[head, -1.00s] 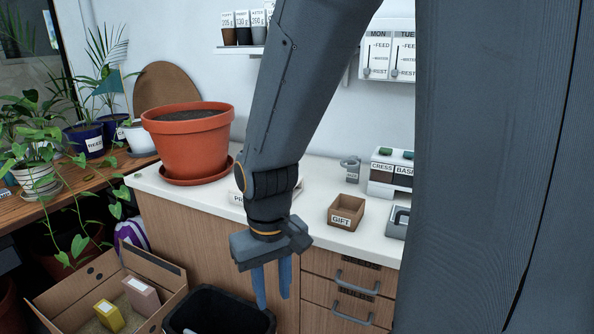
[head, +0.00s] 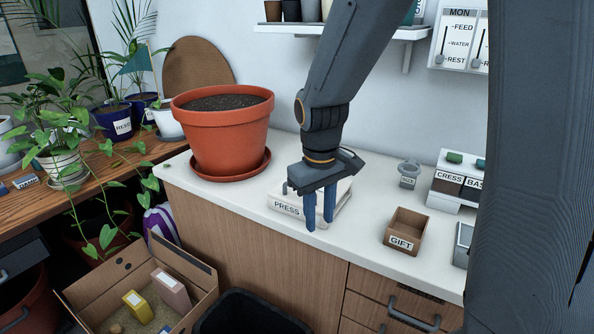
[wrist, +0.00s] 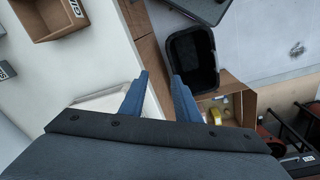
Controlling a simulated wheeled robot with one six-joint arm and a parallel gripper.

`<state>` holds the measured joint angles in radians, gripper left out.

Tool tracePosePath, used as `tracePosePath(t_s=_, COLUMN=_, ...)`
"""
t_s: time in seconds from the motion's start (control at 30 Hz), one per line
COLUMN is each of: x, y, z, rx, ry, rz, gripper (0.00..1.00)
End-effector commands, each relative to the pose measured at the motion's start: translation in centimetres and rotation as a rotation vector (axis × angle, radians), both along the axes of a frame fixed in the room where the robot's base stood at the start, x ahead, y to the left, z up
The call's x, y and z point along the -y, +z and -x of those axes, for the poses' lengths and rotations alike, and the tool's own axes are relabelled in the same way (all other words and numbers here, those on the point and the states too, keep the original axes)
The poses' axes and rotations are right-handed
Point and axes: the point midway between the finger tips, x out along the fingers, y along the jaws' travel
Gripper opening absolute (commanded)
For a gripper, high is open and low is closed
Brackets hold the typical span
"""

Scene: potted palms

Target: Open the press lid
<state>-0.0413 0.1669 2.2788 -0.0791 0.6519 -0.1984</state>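The press (head: 287,207) is a flat whitish box with a "PRESS" label on its front, lying on the white counter to the right of the big terracotta pot. Its lid looks closed, though my gripper hides part of its top. My gripper (head: 319,226) points down in front of the press, its blue fingers apart and nothing between them. In the wrist view my gripper (wrist: 160,75) is open, and part of the press (wrist: 105,103) shows beside and behind the left finger. I cannot tell whether a finger touches the press.
The terracotta pot (head: 222,146) stands left of the press. A GIFT box (head: 407,229) stands to the right, with a SIZE ring (head: 409,172) behind it. Below the counter are a black bin (head: 250,312) and a cardboard box (head: 95,293). A shelf (head: 345,30) hangs above.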

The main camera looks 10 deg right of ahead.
Motion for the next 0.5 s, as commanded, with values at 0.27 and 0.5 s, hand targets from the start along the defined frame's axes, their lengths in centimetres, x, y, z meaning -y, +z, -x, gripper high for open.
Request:
tracePosePath(t_s=0.27, x=-1.1, y=5.3, z=-12.2, rx=0.035, ry=0.355, rz=0.095, gripper=0.29)
tracePosePath(t_s=0.5, x=-1.6, y=6.3, z=-16.0, rx=0.043, ry=0.477, rz=0.135, gripper=0.29)
